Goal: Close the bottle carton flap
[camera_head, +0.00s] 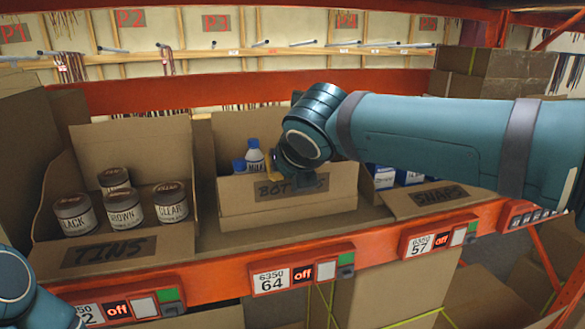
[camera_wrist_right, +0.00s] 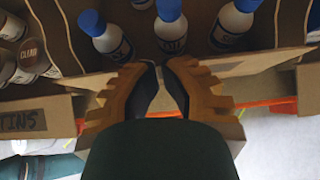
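The bottle carton (camera_head: 228,205) stands in the middle of the shelf, with its tall back panel upright. Its front flap (camera_head: 340,182), with dark lettering partly hidden by my gripper, stands at the front side. White bottles with blue caps (camera_head: 255,158) stand inside; several show in the wrist view (camera_wrist_right: 170,32). My right gripper (camera_head: 273,172) is at the front flap. In the wrist view its tan fingers (camera_wrist_right: 161,66) are nearly together, side by side across the flap edge, with nothing seen held between them. Exact contact is unclear. Only part of my left arm shows at the lower left corner.
The tins carton (camera_head: 108,250) stands on the left with several labelled tins (camera_head: 123,211). The snaps carton (camera_head: 440,200) is on the right, partly behind my right arm. An orange shelf beam (camera_head: 215,280) with number tags runs along the front.

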